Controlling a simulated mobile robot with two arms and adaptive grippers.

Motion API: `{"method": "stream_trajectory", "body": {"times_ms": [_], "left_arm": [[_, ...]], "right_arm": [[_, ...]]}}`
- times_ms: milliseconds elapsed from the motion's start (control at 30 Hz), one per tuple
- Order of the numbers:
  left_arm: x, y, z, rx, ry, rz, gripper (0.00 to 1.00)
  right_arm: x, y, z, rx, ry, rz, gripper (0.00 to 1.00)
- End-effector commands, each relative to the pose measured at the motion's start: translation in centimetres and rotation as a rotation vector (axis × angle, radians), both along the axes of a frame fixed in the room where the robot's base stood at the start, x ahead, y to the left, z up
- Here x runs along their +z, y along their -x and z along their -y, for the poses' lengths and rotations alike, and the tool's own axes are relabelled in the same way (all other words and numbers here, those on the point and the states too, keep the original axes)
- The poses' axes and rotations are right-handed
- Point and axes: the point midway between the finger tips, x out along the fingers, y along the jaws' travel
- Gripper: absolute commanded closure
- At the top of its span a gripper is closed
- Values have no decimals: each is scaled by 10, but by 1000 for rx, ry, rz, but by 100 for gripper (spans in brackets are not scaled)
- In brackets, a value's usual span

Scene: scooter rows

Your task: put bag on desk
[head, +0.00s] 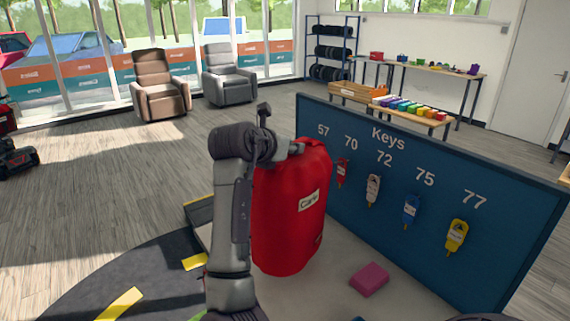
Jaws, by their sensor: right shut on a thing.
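A red bag (285,220) with a white label stands upright in the middle of the head view. My right gripper (292,147) is shut on the top of the bag, and my arm hides part of the bag's left side. The pale desk top (325,292) shows below and to the right of the bag. I cannot tell whether the bag's bottom touches it. My left gripper is not in view.
A blue key board (450,190) with several coloured key tags stands along the desk's back, right of the bag. A pink block (369,279) lies on the desk. Armchairs (160,85) and shelves stand far back. Open floor lies at left.

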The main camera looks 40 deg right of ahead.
Motion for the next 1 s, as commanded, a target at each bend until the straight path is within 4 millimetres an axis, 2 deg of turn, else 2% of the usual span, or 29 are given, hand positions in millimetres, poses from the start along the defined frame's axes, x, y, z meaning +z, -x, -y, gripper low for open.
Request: {"method": "stream_trajectory", "body": {"times_ms": [100,267,533,900,933,1000], "left_arm": [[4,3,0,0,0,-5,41],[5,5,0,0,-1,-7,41],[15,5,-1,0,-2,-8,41],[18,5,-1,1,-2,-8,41],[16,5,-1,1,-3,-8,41],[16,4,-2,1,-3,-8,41]], "right_arm": [[-6,-13,-4,0,3,0,100],[-13,-17,-5,0,3,2,100],[-47,-16,-5,0,1,-1,100],[-51,-17,-5,-1,2,3,100],[-53,-17,-5,-1,0,2,73],[-53,-17,-5,-1,-1,2,61]]}}
